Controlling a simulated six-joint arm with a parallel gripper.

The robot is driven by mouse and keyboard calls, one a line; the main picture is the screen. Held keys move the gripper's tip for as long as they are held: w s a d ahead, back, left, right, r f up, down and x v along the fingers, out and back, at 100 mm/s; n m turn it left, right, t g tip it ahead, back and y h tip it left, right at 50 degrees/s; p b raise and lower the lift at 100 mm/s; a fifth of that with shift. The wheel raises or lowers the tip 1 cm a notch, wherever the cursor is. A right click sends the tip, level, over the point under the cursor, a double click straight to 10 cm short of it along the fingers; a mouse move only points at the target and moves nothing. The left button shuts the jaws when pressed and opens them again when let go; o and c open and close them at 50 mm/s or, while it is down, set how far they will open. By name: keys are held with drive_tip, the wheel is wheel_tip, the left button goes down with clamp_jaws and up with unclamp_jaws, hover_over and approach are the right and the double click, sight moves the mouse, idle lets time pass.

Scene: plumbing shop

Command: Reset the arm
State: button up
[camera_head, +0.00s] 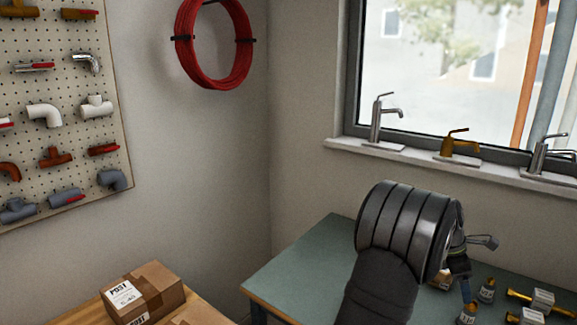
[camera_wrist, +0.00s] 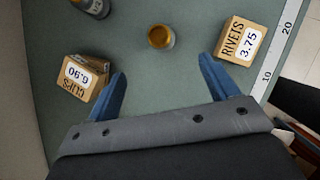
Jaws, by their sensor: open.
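My gripper (camera_wrist: 166,72) is open, with its two blue fingers spread wide over the green table (camera_wrist: 140,62). Nothing is between the fingers. In the head view my gripper (camera_head: 463,276) is at the lower right over the table (camera_head: 300,270), mostly hidden by my dark arm. A small round item with an orange-brown top (camera_wrist: 161,37) stands on the table beyond the fingertips. A box marked RIVETS (camera_wrist: 240,42) lies beyond the right finger. A box marked CLIPS (camera_wrist: 85,82) is left of the left finger.
A labelled grey item (camera_wrist: 92,6) is at the wrist view's upper left. Small labelled bottles (camera_head: 486,291) and brass fittings (camera_head: 520,295) stand right of my gripper. Faucets (camera_head: 378,122) line the window sill. Cardboard boxes (camera_head: 165,285) sit on a wooden surface at lower left.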

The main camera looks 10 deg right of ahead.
drive_tip(key=a+f+m+g+y, duration=0.1)
drive_tip(key=a+f+m, duration=0.1)
drive_tip(key=a+m, duration=0.3)
drive_tip(key=shift+s+a+f+g, duration=0.15)
drive_tip(key=shift+s+a+g, duration=0.1)
drive_tip(key=shift+a+g, duration=0.2)
